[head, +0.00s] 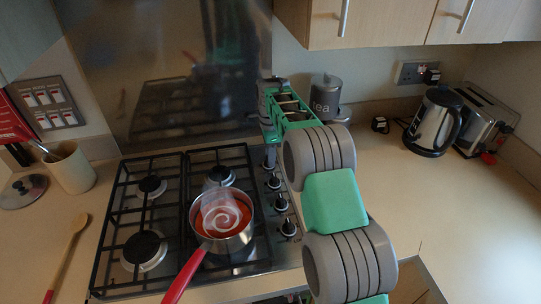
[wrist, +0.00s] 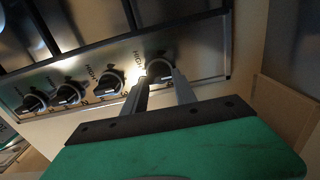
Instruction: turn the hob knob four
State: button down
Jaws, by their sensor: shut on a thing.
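The hob (head: 185,215) has a row of dark knobs along its right side. In the wrist view my gripper (wrist: 161,84) has its two fingers on either side of the end knob (wrist: 160,69), shut on it. The other knobs, such as the one beside it (wrist: 110,82), stand free in a row to the left. In the head view my gripper (head: 269,158) reaches down to the far end of the row, and my arm hides part of that knob. I cannot read a number on the held knob.
A red-handled saucepan (head: 222,243) with red contents stands on the hob's front right. A tea canister (head: 326,97) stands behind my arm. A kettle (head: 432,123) and toaster (head: 484,120) are at the back right. The right worktop is mostly clear.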

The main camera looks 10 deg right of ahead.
jog(key=c, duration=1)
grip_release()
notch_tip(320, 180, up, 7)
jog(key=shift+b, duration=0.6)
jog(key=shift+r, duration=0.4)
